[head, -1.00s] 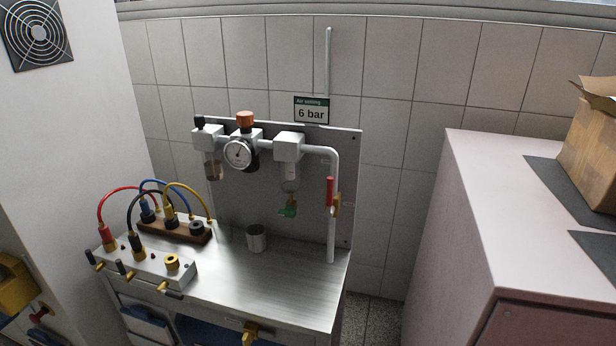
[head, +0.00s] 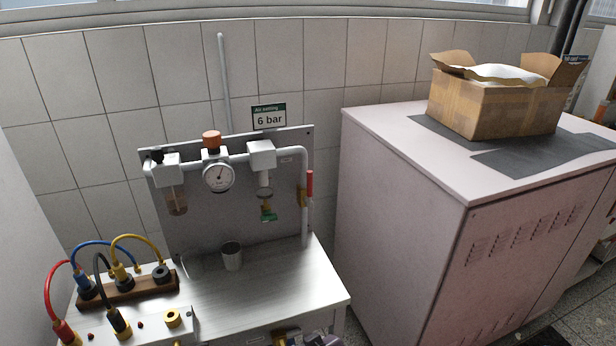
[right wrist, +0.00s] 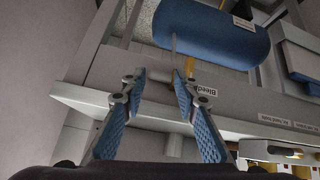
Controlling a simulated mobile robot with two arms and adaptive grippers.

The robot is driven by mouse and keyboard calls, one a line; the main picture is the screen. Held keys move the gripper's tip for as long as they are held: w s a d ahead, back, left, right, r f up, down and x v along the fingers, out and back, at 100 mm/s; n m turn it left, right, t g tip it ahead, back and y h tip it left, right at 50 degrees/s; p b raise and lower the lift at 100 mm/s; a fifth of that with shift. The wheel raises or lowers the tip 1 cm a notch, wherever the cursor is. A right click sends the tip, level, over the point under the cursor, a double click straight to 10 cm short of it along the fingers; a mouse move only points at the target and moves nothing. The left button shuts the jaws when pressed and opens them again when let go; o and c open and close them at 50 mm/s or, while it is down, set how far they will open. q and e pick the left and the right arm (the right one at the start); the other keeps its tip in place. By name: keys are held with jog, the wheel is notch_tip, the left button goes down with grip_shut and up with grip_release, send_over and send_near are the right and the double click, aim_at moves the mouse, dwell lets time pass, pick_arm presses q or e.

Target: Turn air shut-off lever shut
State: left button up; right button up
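The red shut-off lever (head: 309,184) stands upright, along the vertical pipe at the right edge of the grey panel. Its brass valve body (head: 302,197) sits beside it on the pipe. My right gripper (right wrist: 160,78) is open in the right wrist view, with blue-padded fingers apart and nothing held between them. It is low at the bench front, near a "Bleed" label (right wrist: 206,90) and a blue tank (right wrist: 212,30), and apart from the lever. My left gripper is not in view.
The panel (head: 225,215) carries a pressure gauge (head: 218,177) and a "6 bar" sign (head: 269,117). A metal cup (head: 232,256) and a hose manifold (head: 130,289) stand on the bench. A pale cabinet (head: 400,215) with a cardboard box (head: 495,105) stands close on the right.

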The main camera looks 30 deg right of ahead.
notch_tip(320, 180, up, 6)
jog(key=w+d+t, duration=0.1)
jog(key=w+d, duration=0.1)
jog(key=m+t+h, duration=0.5)
jog(key=t+h, duration=0.1)
jog(key=t, duration=0.1)
send_near(310, 183)
jog(key=x, duration=0.3)
jog(key=p+x, duration=0.2)
jog(key=x, duration=0.4)
jog(key=shift+w+d+r, duration=0.1)
jog(key=shift+w, duration=0.1)
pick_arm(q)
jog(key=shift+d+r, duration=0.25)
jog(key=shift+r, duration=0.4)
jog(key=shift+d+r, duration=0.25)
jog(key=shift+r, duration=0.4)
pick_arm(e)
jog(key=shift+w+d, duration=0.3)
jog(key=shift+w, duration=0.35)
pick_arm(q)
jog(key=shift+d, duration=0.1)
pick_arm(e)
grip_shut()
